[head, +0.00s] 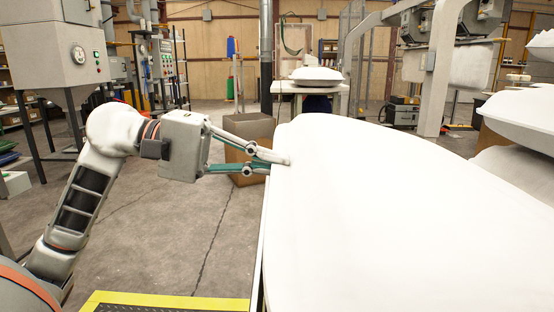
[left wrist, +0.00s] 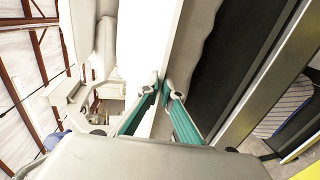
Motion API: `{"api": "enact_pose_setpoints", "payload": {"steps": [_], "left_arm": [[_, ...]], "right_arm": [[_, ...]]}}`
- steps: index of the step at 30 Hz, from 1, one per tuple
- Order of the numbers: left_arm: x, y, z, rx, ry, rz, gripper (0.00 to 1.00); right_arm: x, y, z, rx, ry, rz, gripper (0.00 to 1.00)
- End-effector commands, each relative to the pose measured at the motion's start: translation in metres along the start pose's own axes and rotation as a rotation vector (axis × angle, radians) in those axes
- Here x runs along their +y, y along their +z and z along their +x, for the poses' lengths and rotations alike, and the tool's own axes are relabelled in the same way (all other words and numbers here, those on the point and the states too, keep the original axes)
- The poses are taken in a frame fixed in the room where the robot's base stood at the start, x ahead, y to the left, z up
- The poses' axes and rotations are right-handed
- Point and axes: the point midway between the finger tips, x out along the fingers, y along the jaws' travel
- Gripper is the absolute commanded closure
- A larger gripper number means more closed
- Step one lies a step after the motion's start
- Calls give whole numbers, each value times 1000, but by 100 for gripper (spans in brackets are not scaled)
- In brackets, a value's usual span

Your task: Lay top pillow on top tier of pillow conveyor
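A large white pillow (head: 400,215) fills the right half of the head view, close to me. My left gripper (head: 282,164) is at its left edge. One finger lies over the edge and the other goes out of sight under it, so the gripper appears shut on the pillow. In the left wrist view the fingertips (left wrist: 162,83) are close together at the edge of a pale surface. A black belt (left wrist: 230,55) with a metal side rail (left wrist: 262,75), likely the conveyor, shows beside them. Its tiers cannot be told apart. My right gripper is not in view.
More white pillows (head: 520,118) are piled at the right. A cardboard box (head: 238,165) stands on the floor behind my left gripper. A far table (head: 310,88) holds another pillow (head: 317,75). A yellow-edged platform (head: 170,300) is at the bottom. The floor at left is mostly clear.

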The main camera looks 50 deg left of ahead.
Motion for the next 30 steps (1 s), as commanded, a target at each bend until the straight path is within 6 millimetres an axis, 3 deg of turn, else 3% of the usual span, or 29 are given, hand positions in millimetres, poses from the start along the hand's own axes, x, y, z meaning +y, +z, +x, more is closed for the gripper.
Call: {"api": "enact_pose_setpoints", "payload": {"steps": [1, 4, 21, 30], "left_arm": [[-12, -1, 5, -1, 7, -6, 100], [-23, -1, 9, 1, 32, -5, 100], [-78, 0, 36, 1, 159, 1, 100], [-92, 0, 42, 1, 184, 3, 100]], "right_arm": [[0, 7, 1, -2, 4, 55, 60], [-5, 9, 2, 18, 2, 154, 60], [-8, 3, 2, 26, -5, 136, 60], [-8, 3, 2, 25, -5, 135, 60]]}}
